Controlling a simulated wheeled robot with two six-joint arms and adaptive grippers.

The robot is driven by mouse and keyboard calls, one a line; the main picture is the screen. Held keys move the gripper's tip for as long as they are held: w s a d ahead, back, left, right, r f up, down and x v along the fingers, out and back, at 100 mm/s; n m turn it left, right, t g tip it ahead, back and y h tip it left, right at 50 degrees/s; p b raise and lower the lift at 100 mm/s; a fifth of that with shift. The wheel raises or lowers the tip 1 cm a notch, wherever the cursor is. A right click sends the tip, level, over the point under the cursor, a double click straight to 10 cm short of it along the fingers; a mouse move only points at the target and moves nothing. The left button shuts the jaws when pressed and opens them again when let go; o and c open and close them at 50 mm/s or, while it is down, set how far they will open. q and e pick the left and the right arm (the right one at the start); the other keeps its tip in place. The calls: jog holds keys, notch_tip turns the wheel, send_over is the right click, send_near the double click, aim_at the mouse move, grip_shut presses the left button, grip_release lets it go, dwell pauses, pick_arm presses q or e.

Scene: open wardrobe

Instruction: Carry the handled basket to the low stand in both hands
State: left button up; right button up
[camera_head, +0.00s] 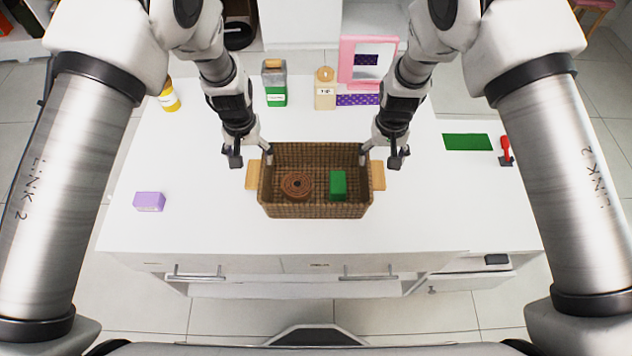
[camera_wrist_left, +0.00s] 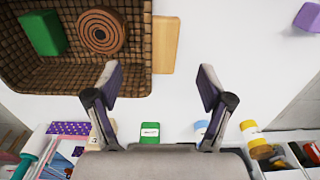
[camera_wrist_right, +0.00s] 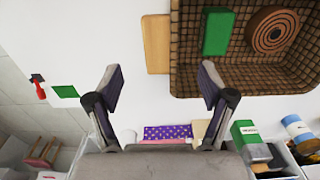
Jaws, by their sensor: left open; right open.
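The brown woven basket (camera_head: 315,211) sits on the white counter in the head view. It has a light wooden handle on its left side (camera_head: 253,175) and another on its right side (camera_head: 377,175). Inside lie a round brown coiled item (camera_head: 297,185) and a green block (camera_head: 338,185). My left gripper (camera_head: 252,157) is open near the left handle; the left wrist view shows that handle (camera_wrist_left: 165,45) beyond its fingers. My right gripper (camera_head: 381,158) is open near the right handle, which the right wrist view shows (camera_wrist_right: 156,44) beyond its fingers. Neither grips a handle. I cannot identify the low stand.
A lilac box (camera_head: 149,202) lies on the left of the counter. A yellow bottle (camera_head: 169,96), a green-labelled container (camera_head: 275,84), a beige bottle (camera_head: 325,90) and a pink-framed mirror (camera_head: 368,62) stand behind. A green mat (camera_head: 467,142) and red-handled item (camera_head: 506,150) are right.

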aim_at(255, 172)
pick_arm(q)
jog(key=f, duration=0.2)
jog(key=w+f, duration=0.1)
jog(key=f, duration=0.4)
jog(key=shift+w+f, duration=0.15)
pick_arm(e)
jog(key=f, duration=0.2)
jog(key=w+f, duration=0.1)
jog(key=f, duration=0.4)
jog(key=shift+w+f, duration=0.15)
pick_arm(q)
jog(key=shift+s+f, duration=0.25)
jog(key=shift+f, duration=0.15)
pick_arm(e)
jog(key=shift+s+f, duration=0.2)
jog(key=shift+f, duration=0.15)
pick_arm(q)
jog(key=shift+a, duration=0.1)
pick_arm(e)
jog(key=shift+f, duration=0.1)
pick_arm(q)
jog(key=shift+w+f, duration=0.1)
jog(key=shift+w, duration=0.05)
pick_arm(e)
jog(key=shift+w, duration=0.1)
pick_arm(q)
jog(key=shift+c, duration=0.3)
pick_arm(e)
jog(key=shift+w, duration=0.1)
jog(key=shift+c, duration=0.4)
